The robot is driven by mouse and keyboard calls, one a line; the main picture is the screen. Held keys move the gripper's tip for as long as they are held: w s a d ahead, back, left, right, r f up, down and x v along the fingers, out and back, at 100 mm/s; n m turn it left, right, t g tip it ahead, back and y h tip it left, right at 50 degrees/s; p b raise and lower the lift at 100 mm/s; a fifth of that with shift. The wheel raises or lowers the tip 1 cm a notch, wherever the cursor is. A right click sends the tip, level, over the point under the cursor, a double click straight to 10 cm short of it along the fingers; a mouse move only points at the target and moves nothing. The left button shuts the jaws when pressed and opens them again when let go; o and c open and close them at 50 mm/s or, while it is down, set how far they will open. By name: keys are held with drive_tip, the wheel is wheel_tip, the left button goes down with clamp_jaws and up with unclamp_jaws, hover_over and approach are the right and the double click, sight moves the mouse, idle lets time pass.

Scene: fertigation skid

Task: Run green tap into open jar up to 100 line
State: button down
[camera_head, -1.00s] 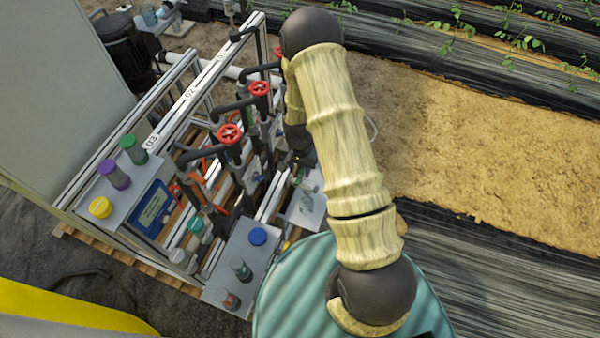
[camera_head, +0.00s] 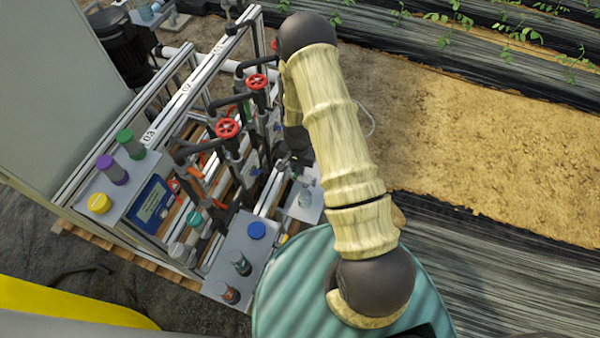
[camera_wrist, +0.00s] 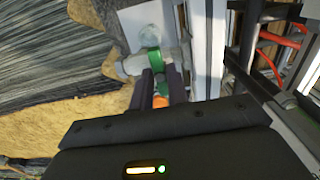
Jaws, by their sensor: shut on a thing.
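The green tap (camera_wrist: 152,60) is in the middle of the wrist view, on a pale grey pipe fitting (camera_wrist: 130,65). My gripper (camera_wrist: 160,78) is shut on its green handle, a dark finger on each side. A clear jar (camera_head: 306,198) stands on a light grey plate (camera_head: 312,213) to the right of the rack in the head view. In the wrist view a pale round shape just beyond the tap may be this jar, but it is blurred. The 100 line and the liquid level cannot be read. My arm hides part of the tap area in the head view.
Red valve wheels (camera_head: 228,128) and black pipes stand on the metal rack (camera_head: 165,113) to the left. A grey shelf (camera_head: 232,245) holds a blue lid (camera_head: 257,230) and small dark jars. Purple, green and yellow caps sit by a blue display (camera_head: 152,205). Bare soil lies at right.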

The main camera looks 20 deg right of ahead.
drive_tip(key=n, duration=0.4)
drive_tip(key=shift+n, duration=1.2)
idle(6.4)
